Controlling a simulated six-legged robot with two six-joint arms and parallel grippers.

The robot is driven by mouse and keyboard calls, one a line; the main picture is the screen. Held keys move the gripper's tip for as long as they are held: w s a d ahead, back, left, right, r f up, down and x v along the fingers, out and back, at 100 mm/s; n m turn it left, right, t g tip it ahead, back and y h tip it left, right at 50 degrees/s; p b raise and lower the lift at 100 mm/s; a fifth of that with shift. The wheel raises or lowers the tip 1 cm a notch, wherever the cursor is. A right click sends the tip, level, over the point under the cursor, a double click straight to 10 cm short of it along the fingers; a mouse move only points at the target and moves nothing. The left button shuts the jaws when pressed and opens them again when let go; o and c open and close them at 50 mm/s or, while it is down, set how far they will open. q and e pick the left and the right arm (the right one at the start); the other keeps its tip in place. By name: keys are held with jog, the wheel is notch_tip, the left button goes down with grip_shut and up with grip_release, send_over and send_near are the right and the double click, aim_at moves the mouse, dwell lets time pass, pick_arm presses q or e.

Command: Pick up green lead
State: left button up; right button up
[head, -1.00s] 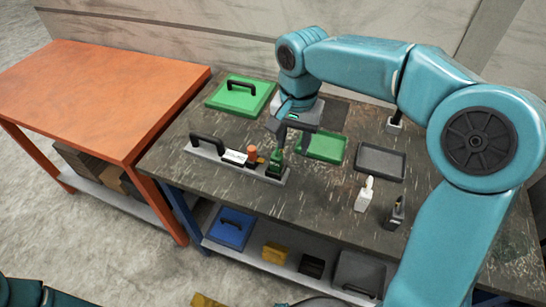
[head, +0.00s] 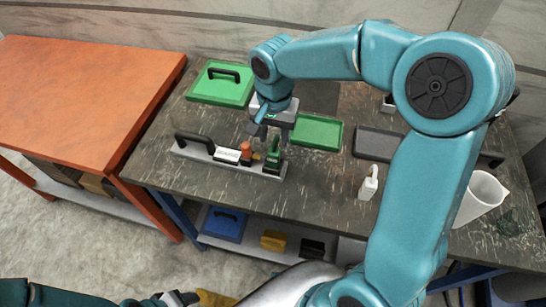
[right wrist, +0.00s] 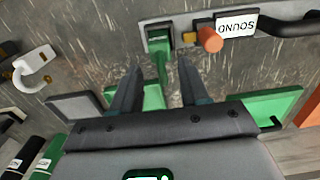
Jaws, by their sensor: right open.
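The green lead (head: 273,159) stands at the right end of a grey board (head: 220,158) with a black handle on the work table. In the right wrist view the green lead (right wrist: 160,42) sits just beyond the fingertips, with a green strip reaching back between the fingers. My right gripper (head: 270,133) is open and empty, just behind and above the lead; its two fingers also show in the right wrist view (right wrist: 160,68). Something of my left arm shows at the bottom edge of the head view, with its gripper (head: 178,299) cut off there; its jaws are unclear.
Next to the lead on the board are an orange knob (head: 246,150) and a white label (head: 227,155). A green lid (head: 220,87) lies behind.

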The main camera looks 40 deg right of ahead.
aim_at(274, 151)
notch_tip(274, 151, down, 2)
jog(key=shift+a+f, duration=0.1)
jog(key=shift+a, duration=0.05)
jog(key=shift+f, duration=0.3)
notch_tip(274, 151, down, 4)
jog(key=shift+s+f+p, duration=0.15)
jog(key=shift+f+p, duration=0.1)
jog(key=shift+p, duration=0.25)
jog(key=shift+f, duration=0.2)
jog(key=shift+r, duration=0.1)
jog(key=c, duration=0.4)
grip_shut()
